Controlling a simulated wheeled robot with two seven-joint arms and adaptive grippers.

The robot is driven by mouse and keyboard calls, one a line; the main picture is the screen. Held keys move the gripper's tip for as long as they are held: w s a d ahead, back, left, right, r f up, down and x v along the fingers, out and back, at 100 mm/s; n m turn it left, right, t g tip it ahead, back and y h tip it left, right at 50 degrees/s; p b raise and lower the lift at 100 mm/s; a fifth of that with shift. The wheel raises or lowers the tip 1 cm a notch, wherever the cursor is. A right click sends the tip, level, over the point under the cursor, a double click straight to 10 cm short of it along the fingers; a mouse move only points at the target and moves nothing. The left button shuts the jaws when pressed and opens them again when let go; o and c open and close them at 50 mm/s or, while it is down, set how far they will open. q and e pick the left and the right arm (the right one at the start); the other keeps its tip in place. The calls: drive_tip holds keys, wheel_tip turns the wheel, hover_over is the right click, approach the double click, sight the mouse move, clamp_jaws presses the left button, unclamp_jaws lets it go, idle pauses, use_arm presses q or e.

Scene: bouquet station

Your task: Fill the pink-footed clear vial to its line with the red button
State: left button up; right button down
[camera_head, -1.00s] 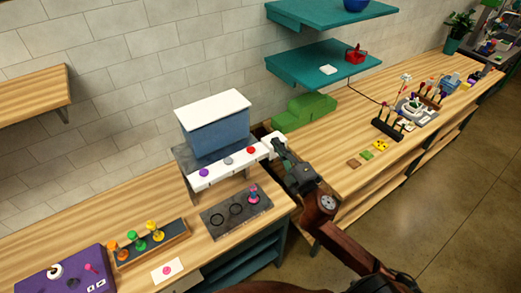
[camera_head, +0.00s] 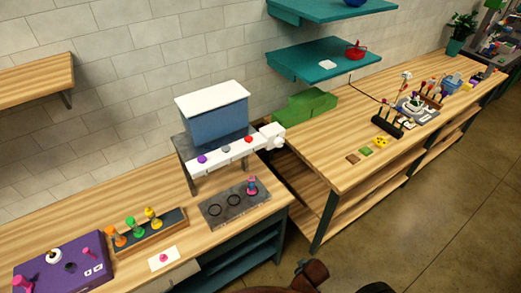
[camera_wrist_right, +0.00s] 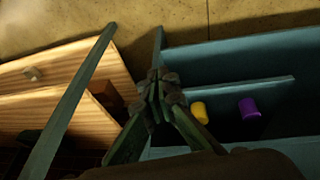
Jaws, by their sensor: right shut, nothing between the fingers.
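The pink-footed vial (camera_head: 252,187) stands upright at the right end of a dark tray (camera_head: 222,212), below the dispenser. Its fill level is too small to tell. The red button (camera_head: 248,139) is the rightmost of three on the white front bar of the dispenser (camera_head: 213,115), which has a blue tank and white lid. My right gripper (camera_wrist_right: 158,88) is shut and empty in the right wrist view, low beside the bench and away from the dispenser. My left gripper shows in neither view.
Two empty rings mark the tray. A rack (camera_head: 148,230) with orange, green and yellow-topped vials, a card (camera_head: 164,258) and a purple box (camera_head: 63,265) stand to the left. Yellow (camera_wrist_right: 200,112) and purple (camera_wrist_right: 249,108) pieces lie on a shelf under the bench.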

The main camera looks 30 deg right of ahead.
drive_tip(key=s+a+f+g+b, duration=0.15)
drive_tip(key=s+f, duration=0.25)
drive_tip(key=f, duration=0.7)
drive_tip(key=s+f+b, duration=0.2)
drive_tip(key=s+f, duration=0.2)
drive_tip(key=f, duration=0.8)
use_arm(q)
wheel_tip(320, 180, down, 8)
drive_tip(key=b, duration=0.4)
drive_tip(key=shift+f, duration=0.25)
use_arm(e)
drive_tip(key=s+a+f+g+y, duration=0.1)
drive_tip(key=s+a+f, duration=0.1)
drive_tip(key=s+f, duration=1.3)
drive_tip(key=s, duration=0.3)
drive_tip(key=shift+f, duration=0.15)
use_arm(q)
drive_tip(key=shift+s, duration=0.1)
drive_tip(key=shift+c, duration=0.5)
use_arm(e)
drive_tip(key=shift+s+g, duration=0.1)
drive_tip(key=shift+g, duration=0.15)
